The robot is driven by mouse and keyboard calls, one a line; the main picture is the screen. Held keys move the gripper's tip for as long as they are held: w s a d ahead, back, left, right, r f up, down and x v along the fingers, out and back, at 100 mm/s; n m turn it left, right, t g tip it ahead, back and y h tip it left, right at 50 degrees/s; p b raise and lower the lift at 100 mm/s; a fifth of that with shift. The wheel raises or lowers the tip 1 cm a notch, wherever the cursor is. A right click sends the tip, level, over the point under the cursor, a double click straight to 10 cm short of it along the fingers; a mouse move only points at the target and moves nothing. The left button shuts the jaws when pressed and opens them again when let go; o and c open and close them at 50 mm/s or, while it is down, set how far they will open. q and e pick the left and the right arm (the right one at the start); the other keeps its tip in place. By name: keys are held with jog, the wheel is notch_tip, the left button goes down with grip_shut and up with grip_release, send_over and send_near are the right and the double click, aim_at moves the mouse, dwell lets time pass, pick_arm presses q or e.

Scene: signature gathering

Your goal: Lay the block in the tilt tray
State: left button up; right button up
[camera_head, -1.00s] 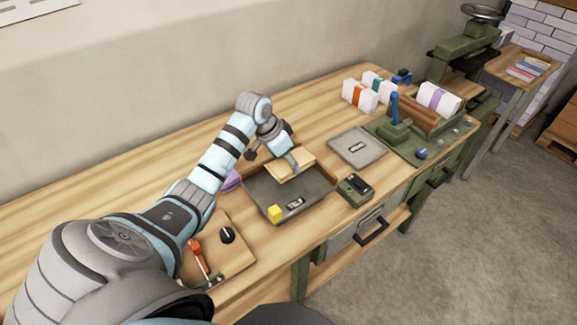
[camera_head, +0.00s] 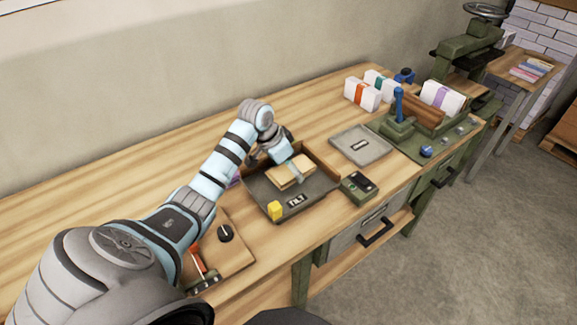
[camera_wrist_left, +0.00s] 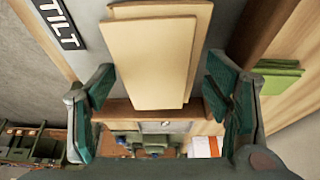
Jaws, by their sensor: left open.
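The block (camera_head: 290,172) is a pale wooden-coloured stack of layers. It lies inside the grey tilt tray (camera_head: 262,192), toward the back right, with its upper layers a little askew. In the left wrist view the block (camera_wrist_left: 152,52) is between my open fingers, with a gap on each side, and the TILT label (camera_wrist_left: 58,20) shows on the tray. My left gripper (camera_head: 294,166) is over the block. In the wrist view the left gripper (camera_wrist_left: 160,100) has its green-padded fingers spread wide. My right gripper is not in view.
A yellow piece (camera_head: 274,210) sits at the tray's front corner. A dark green control box (camera_head: 359,185) and a flat grey plate (camera_head: 361,145) are to the right. Banded white bundles (camera_head: 362,94) stand farther back. A board with a knob (camera_head: 225,233) is at the front left.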

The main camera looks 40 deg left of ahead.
pick_arm(q)
jog(key=v, duration=1.2)
jog(key=shift+p, duration=0.3)
jog(key=shift+w+r, duration=0.15)
